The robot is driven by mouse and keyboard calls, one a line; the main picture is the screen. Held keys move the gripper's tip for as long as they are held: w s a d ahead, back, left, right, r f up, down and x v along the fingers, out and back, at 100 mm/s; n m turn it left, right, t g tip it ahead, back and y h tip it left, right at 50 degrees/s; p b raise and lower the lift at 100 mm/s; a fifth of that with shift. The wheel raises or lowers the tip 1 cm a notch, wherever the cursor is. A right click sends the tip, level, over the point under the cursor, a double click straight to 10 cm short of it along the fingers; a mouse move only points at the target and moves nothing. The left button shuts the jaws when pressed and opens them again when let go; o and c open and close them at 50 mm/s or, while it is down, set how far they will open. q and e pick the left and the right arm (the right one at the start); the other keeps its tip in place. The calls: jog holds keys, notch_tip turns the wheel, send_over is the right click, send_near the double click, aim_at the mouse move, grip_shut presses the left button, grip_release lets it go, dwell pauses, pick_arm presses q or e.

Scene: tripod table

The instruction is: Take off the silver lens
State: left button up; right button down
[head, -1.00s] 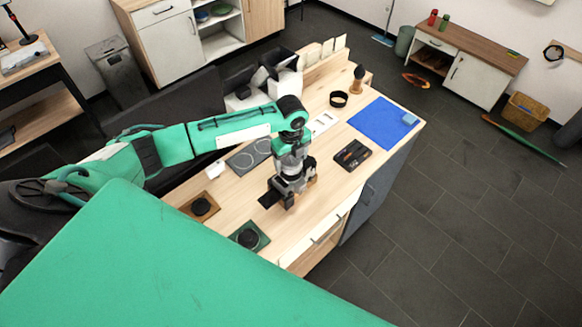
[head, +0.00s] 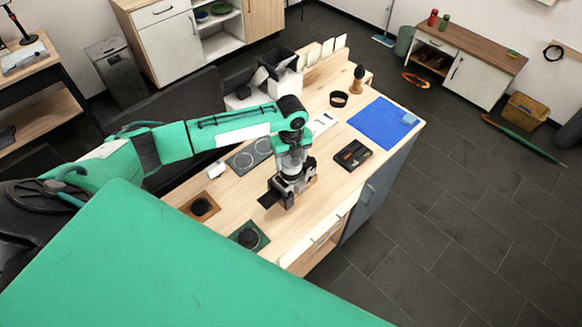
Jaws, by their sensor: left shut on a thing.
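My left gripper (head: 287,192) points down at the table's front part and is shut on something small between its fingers. The fingers and wrist hide most of it, in the place where the silver lens would be; I cannot make out its shape. A dark flat piece (head: 267,200) shows just left of the fingers, and a bit of brown base (head: 311,182) shows just right of them. My right gripper is not in view.
On the wooden table (head: 334,184), black round pieces sit on a brown mat (head: 213,213) and a green mat (head: 262,241), left of the gripper. A dark tray (head: 353,154), grey pad with rings (head: 249,155) and blue cloth (head: 380,122) lie farther back.

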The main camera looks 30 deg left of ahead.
pick_arm(q)
jog(key=shift+n, duration=1.3)
jog(key=shift+n, duration=1.5)
jog(key=shift+n, duration=1.5)
